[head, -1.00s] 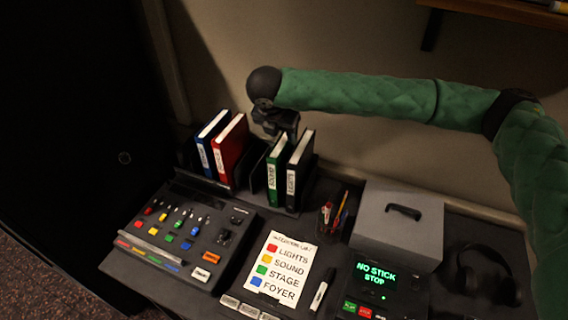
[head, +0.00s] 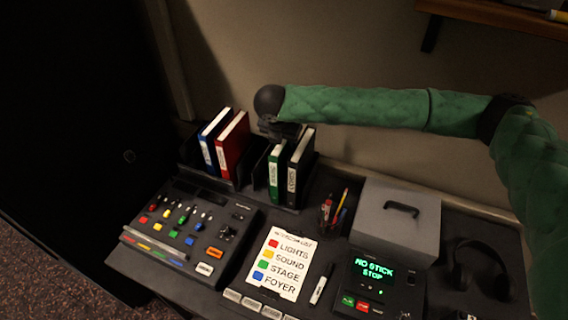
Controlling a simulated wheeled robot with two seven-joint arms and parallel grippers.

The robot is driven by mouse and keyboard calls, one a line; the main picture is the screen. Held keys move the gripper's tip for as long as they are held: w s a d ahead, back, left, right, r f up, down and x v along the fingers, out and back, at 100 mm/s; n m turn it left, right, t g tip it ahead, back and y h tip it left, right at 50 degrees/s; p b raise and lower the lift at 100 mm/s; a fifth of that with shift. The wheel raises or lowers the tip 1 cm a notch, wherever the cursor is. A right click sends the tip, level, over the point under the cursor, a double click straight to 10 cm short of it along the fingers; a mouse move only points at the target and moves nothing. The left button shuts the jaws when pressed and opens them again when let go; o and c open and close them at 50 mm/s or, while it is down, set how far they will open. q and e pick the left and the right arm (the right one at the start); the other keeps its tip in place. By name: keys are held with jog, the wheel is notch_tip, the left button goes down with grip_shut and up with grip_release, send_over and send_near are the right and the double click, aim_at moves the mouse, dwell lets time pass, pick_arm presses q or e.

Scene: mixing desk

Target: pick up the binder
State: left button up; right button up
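Several binders stand upright in a dark rack at the back of the desk. A blue binder (head: 207,152) and a red binder (head: 231,144) are on the left. A green binder (head: 275,174) and a black binder (head: 293,173) are on the right. My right gripper (head: 284,134) hangs from the green-sleeved arm, just above and behind the tops of the green and black binders. Its fingertips are dark and partly hidden, so I cannot tell whether it is open or touches a binder. My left gripper is not in view.
A mixing console (head: 190,229) lies front left. A label card (head: 279,264) and a marker (head: 321,285) lie mid-desk. A pen cup (head: 333,214), a grey box (head: 397,223), a lit panel (head: 375,285) and headphones (head: 480,262) fill the right. A shelf (head: 500,11) overhangs top right.

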jog(key=shift+f+p, duration=0.25)
jog(key=shift+p, duration=0.1)
dwell(0.5)
grip_shut()
